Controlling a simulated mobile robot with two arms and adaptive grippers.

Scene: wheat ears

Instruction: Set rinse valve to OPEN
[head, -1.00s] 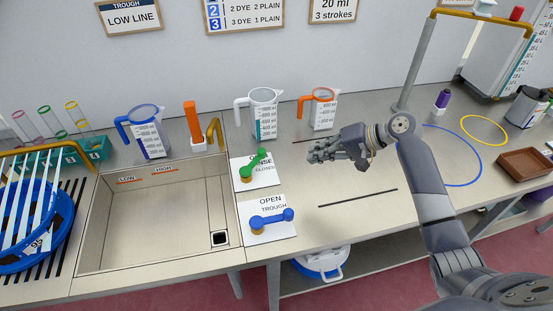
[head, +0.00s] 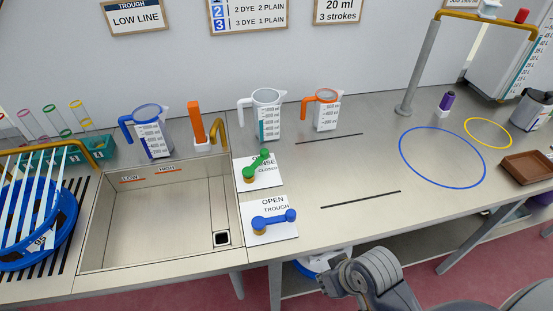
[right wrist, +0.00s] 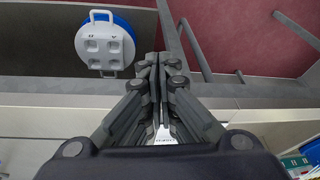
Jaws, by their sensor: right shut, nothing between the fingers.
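The rinse valve (head: 256,166) is a green lever on a white card (head: 271,180) right of the sink. Its lever runs from a brass pivot at lower left up to a knob at upper right. The knob covers part of the lettering; "CLOSED" shows to the right of the lever. My right gripper (right wrist: 160,66) is shut and empty in the right wrist view, pointing away over the bench edge. In the head view my right arm is low at the bottom, in front of the bench and apart from the valve. My left gripper is out of view.
A blue trough valve (head: 274,221) sits just in front of the green one. The sink (head: 165,220) is to the left. Jugs (head: 266,112) and an orange-handled tool (head: 197,122) stand behind. The bench right of the valves (head: 340,170) is clear. A blue-and-white lidded container (right wrist: 104,44) is below the bench.

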